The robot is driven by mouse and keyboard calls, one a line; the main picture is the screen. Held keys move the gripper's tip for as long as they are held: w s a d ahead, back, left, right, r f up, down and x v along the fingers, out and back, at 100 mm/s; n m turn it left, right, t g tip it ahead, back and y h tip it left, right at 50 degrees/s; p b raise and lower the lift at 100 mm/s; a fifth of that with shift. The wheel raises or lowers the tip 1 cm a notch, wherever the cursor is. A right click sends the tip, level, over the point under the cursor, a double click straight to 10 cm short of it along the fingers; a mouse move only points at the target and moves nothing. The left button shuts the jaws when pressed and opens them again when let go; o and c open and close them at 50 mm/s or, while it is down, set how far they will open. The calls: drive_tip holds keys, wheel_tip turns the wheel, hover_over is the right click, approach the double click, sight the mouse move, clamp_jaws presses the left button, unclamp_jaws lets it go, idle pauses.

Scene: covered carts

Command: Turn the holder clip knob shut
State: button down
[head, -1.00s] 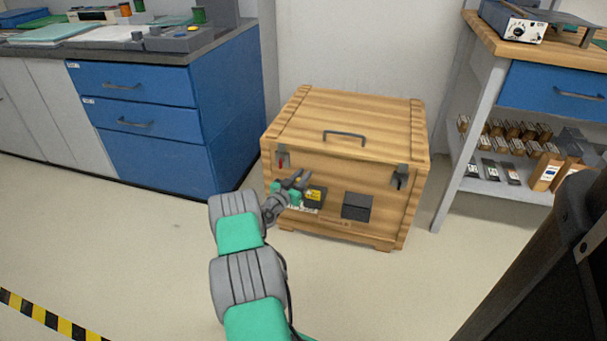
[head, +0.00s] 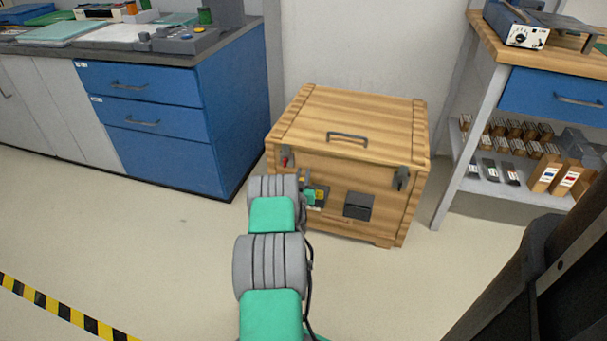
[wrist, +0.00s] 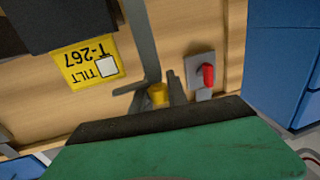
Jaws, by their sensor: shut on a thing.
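The holder clip knob appears to be the small yellow knob (wrist: 159,95) on the front of the wooden crate. My gripper (wrist: 158,90) is shut on this knob, one grey finger on each side, in the wrist view. In the head view my gripper (head: 307,187) is at the crate's front, mostly hidden by my arm. A yellow label (wrist: 88,64) reading "TILT T-267" upside down is beside the knob. A long grey bar (wrist: 139,35) runs up from near the knob; its join is unclear.
The wooden crate (head: 350,120) stands on the floor, with a red-levered latch (wrist: 207,75), another latch (head: 401,178) and a black box (head: 358,206) on its front. Blue drawers (head: 150,120) stand left, a shelved bench (head: 520,60) right. The front floor has free room.

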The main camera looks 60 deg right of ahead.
drive_tip(key=c, duration=1.3)
unclamp_jaws()
drive_tip(key=p+v, duration=0.1)
drive_tip(key=v, duration=0.6)
drive_tip(key=shift+a, duration=0.35)
